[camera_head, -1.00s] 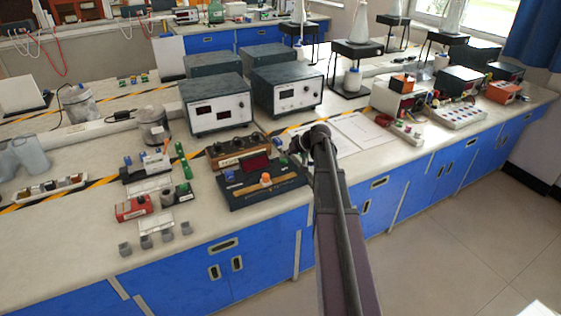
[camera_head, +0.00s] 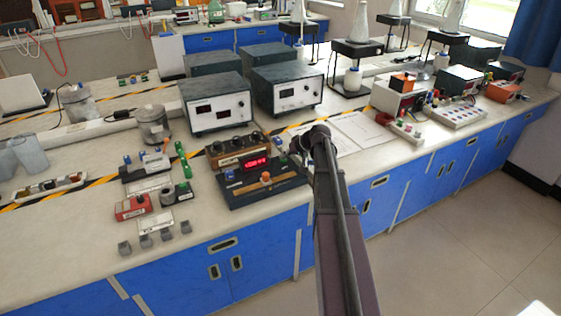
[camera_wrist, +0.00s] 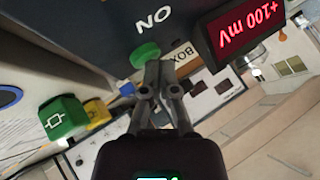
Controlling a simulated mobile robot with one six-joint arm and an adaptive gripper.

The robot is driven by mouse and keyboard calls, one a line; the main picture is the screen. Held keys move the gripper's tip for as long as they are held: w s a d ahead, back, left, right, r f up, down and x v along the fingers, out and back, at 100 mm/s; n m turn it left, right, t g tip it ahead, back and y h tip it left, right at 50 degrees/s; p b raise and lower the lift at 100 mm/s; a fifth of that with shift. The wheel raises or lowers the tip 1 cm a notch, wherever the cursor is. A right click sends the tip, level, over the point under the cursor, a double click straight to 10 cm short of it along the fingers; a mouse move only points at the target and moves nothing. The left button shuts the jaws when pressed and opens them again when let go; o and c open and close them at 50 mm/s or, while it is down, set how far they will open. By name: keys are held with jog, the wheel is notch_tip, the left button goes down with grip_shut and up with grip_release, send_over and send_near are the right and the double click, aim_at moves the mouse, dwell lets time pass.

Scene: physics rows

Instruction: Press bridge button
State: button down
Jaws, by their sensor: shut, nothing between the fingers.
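The bridge box (camera_head: 236,196) is a dark unit at the front of the bench in the head view. Its red display (camera_head: 256,162) is lit; in the wrist view the display (camera_wrist: 247,33) reads "+100 mV". A round green button (camera_wrist: 145,54) sits on the dark panel beside upside-down "ON" lettering in the wrist view. My gripper (camera_wrist: 158,67) is shut and empty, with its fingertips right at the green button's edge. I cannot tell whether they touch it. In the head view my arm's end hides the gripper and this button.
A green block (camera_wrist: 64,117) and a yellow block are close to my gripper in the wrist view. Two grey meters (camera_head: 217,104) stand behind the box. Small modules (camera_head: 133,207) lie to its left. White papers (camera_head: 352,132) lie flat to its right.

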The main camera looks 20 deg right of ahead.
jog(key=shift+r, duration=0.1)
dwell(0.6)
jog(key=shift+r+p, duration=0.2)
jog(key=shift+p, duration=0.2)
jog(key=shift+r, duration=0.1)
notch_tip(320, 180, up, 6)
jog(key=p, duration=0.6)
